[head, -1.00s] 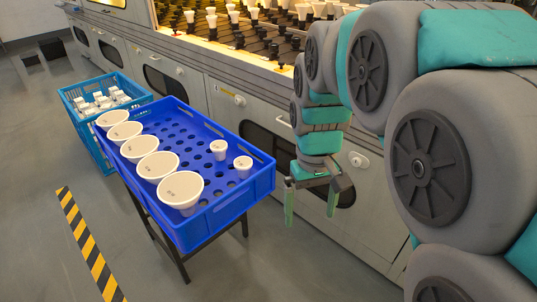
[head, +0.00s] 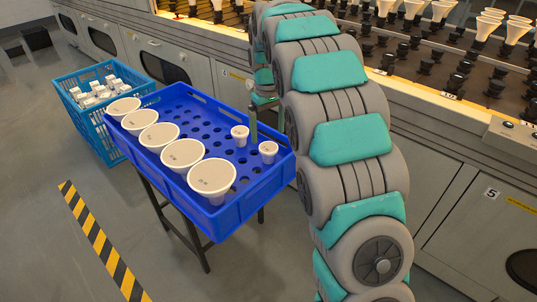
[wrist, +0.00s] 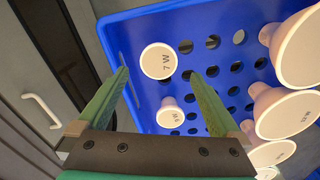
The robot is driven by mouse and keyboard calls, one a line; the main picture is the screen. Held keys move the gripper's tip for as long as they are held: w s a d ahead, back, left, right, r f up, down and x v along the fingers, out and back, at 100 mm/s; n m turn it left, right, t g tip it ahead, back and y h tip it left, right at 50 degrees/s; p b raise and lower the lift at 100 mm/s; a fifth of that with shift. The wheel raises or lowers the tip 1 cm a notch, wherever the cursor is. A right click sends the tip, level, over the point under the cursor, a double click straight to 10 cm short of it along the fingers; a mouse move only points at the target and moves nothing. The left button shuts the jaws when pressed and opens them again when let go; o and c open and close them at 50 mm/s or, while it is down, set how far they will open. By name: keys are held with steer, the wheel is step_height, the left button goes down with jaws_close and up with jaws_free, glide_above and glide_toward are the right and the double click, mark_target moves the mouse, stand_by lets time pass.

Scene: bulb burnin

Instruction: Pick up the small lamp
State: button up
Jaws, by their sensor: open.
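Two small white lamps stand upright in the blue crate (head: 222,222). The nearer one (head: 268,150) reads 7 W in the wrist view (wrist: 158,60). The other small lamp (head: 240,134) stands further along and also shows in the wrist view (wrist: 170,115). My gripper (wrist: 158,74) is open and empty above the crate's machine-side edge, with its two green fingers apart. In the wrist view the 7 W lamp appears between and just past the fingertips, apart from them. In the head view my arm hides most of the gripper; one green finger shows behind the small lamps.
Several large white lamps (head: 211,176) fill the crate's aisle side, to the right in the wrist view (wrist: 288,113). Many crate holes are empty. A lighter blue basket (head: 108,128) with white boxes stands behind. The long grey machine (head: 215,65) runs close beside the crate.

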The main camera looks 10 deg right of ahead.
mark_target(268, 147)
steer(key=shift+f+p, duration=0.4)
steer(key=shift+f, duration=3.05)
steer(key=c, duration=1.3)
